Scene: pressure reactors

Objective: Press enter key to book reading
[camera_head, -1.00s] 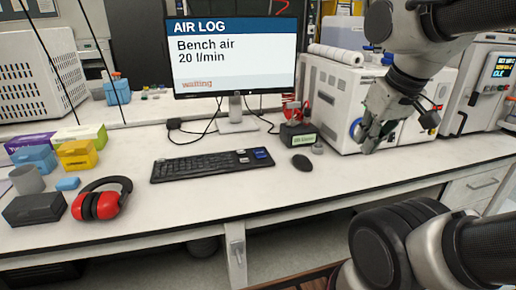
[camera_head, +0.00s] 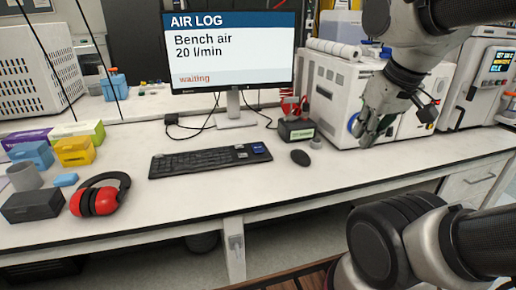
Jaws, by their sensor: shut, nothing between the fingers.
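A black keyboard (camera_head: 205,161) lies on the white bench in front of the monitor. It has a blue key (camera_head: 258,148) at its right end and a pale key beside it; lettering on them is too small to read. The monitor (camera_head: 230,52) reads "AIR LOG", "Bench air 20 l/min" and "waiting" in red. My gripper (camera_head: 366,140) hangs at the right, pointing down, in front of the white machine. It is shut and empty, apart from the keyboard and to the right of it.
A black mouse (camera_head: 300,157) lies right of the keyboard. A small box with a green label (camera_head: 296,129) and a grey cup-like piece (camera_head: 316,143) stand behind it. Red earmuffs (camera_head: 98,197) and boxes are at the left. The bench front is clear.

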